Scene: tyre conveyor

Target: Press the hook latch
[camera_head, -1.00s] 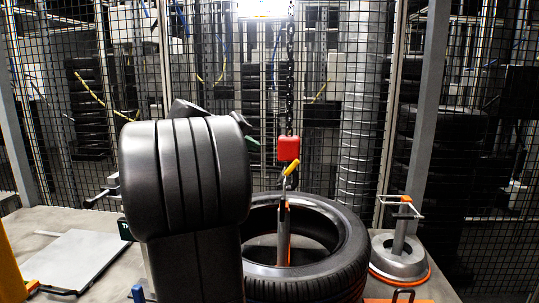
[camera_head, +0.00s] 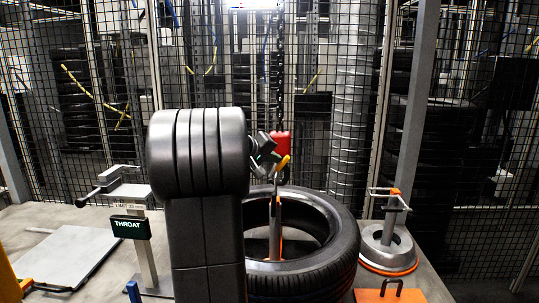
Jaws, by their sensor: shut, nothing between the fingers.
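A red hook block (camera_head: 282,142) hangs on a dark chain above the tyre. Its yellow latch (camera_head: 284,161) sits just below the block, tilted, and the grey hook (camera_head: 276,178) hangs under it. The hook meets the top of an upright grey lifting post (camera_head: 275,228) standing inside the tyre (camera_head: 320,277), which lies flat. My gripper (camera_head: 268,154) is dark and shut, partly behind my large arm link, and reaches close to the left of the red block and latch. I cannot tell whether it touches them.
A grey weighted stand (camera_head: 388,250) with an orange rim is right of the tyre. An orange plate (camera_head: 391,296) lies in front. A black THROAT sign (camera_head: 130,228) on a post and a pale platform (camera_head: 68,258) are at left. Mesh fencing closes the back.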

